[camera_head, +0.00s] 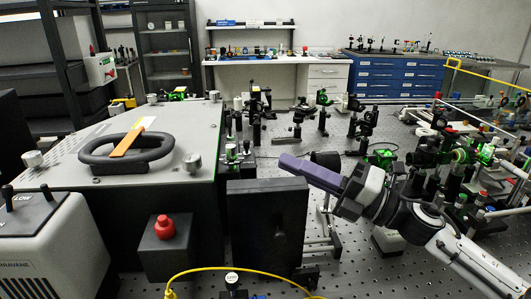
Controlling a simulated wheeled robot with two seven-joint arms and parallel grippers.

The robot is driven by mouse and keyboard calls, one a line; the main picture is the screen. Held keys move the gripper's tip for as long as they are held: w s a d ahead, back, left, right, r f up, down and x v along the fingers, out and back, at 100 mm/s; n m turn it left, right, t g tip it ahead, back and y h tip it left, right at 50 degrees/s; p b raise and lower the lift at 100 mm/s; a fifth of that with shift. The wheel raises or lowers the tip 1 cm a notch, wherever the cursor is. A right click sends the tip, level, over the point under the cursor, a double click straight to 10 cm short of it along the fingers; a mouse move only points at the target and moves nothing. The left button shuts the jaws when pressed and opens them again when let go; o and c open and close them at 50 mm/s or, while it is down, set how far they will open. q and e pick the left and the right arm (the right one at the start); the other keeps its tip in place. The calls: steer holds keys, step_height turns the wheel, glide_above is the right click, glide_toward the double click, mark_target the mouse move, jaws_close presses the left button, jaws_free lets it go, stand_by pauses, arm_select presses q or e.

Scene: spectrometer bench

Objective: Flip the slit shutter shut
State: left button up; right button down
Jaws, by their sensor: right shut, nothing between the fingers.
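My right gripper (285,161) comes in from the lower right over the optical bench. Its purple fingers are shut with nothing between them, and they point left above the top edge of a black upright panel (265,238). I cannot tell for certain which part is the slit shutter. Small black post-mounted optics (238,160) stand just beyond the fingertips. The lower body of the grey box hides what lies behind it. My left gripper is not in view.
A large grey-topped box (75,150) with a black handle (100,160) and orange strip (133,137) fills the left. A red knob (165,227) stands on a dark block. A yellow cable (235,268) loops in front. Dense optics (445,150) crowd the right.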

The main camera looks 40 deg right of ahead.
mark_target(247, 147)
steer(key=x, duration=0.6)
steer(key=shift+w+b, duration=0.15)
steer(key=shift+b, duration=0.2)
steer(key=shift+a, duration=0.1)
steer(key=shift+w, duration=0.1)
